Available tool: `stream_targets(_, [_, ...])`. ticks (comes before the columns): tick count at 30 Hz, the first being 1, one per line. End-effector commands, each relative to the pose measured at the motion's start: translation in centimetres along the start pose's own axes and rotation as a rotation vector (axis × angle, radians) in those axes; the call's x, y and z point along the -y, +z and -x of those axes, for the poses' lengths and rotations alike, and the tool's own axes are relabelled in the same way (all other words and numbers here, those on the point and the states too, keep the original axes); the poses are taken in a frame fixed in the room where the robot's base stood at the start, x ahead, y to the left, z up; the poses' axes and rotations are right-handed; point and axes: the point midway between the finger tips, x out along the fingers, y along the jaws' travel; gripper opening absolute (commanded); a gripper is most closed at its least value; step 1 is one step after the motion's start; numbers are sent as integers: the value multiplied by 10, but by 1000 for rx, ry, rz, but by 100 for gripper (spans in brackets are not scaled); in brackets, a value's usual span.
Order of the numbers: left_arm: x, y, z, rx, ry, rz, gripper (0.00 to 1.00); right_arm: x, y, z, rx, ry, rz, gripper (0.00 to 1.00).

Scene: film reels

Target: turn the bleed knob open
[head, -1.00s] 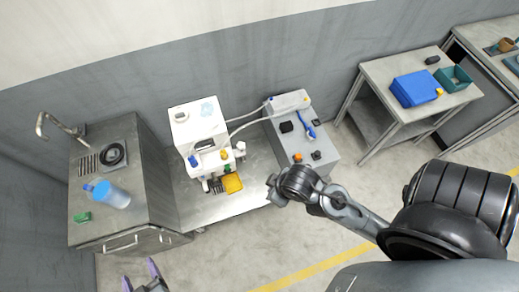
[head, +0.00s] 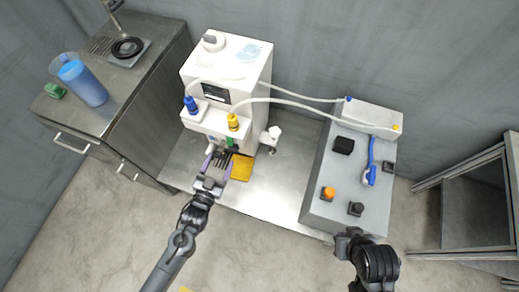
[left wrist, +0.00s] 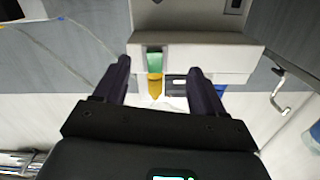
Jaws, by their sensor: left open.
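The white machine (head: 228,75) has a blue fitting (head: 191,104) and a yellow fitting (head: 233,121) on its front ledge. A green part (head: 229,142) shows below the yellow one, and a white knob-like part (head: 271,136) stands out at the right side. I cannot tell for certain which part is the bleed knob. My left gripper (head: 217,166) is open and empty in front of the ledge. In the left wrist view, the green part (left wrist: 154,62) and the yellow fitting (left wrist: 155,86) show between its fingers, without clear contact. My right gripper (head: 345,242) is near the grey cabinet; its jaws are unclear.
A yellow pad (head: 242,168) lies under the machine's front. Clear hoses run right to the grey cabinet (head: 318,205), which has an orange button (head: 328,193) and a blue-handled tool (head: 371,165). A steel counter (head: 125,85) with a blue jug (head: 82,82) stands left.

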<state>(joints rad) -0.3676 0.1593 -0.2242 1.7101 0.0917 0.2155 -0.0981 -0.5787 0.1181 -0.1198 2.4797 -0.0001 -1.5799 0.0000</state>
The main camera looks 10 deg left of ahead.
Motion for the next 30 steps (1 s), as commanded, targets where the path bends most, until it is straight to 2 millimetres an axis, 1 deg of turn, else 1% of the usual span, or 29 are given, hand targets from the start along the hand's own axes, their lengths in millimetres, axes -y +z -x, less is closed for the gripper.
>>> stream_targets(1, [-6, 33, -4, 0, 1, -3, 70, 1, 10, -31, 0, 1, 1, 0])
stream_targets(3, [-9, 49, -8, -5, 2, -6, 70, 1, 16, -49, 1, 3, 3, 0])
stream_targets(6, [-11, 64, -13, -17, 2, -8, 70, 1, 22, -68, 2, 5, 5, 0])
stream_targets(9, [-12, 74, -17, -25, 1, -10, 70, 1, 27, -82, 2, 5, 6, 0])
stream_targets(12, [-13, 80, -20, -30, 0, -11, 70, 3, 30, -90, 2, 2, 5, 0])
stream_targets(16, [-13, 82, -25, -34, -1, -11, 70, 4, 31, -95, 2, -1, 2, 0])
stream_targets(20, [-13, 81, -36, -36, -1, -11, 70, 4, 32, -98, 1, -1, 1, 0])
stream_targets(23, [-13, 81, -50, -36, -2, -11, 70, 4, 34, -104, 0, 0, 1, 0])
stream_targets(30, [-14, 81, -90, -36, -1, -11, 70, 4, 39, -119, 1, 0, 1, 0])
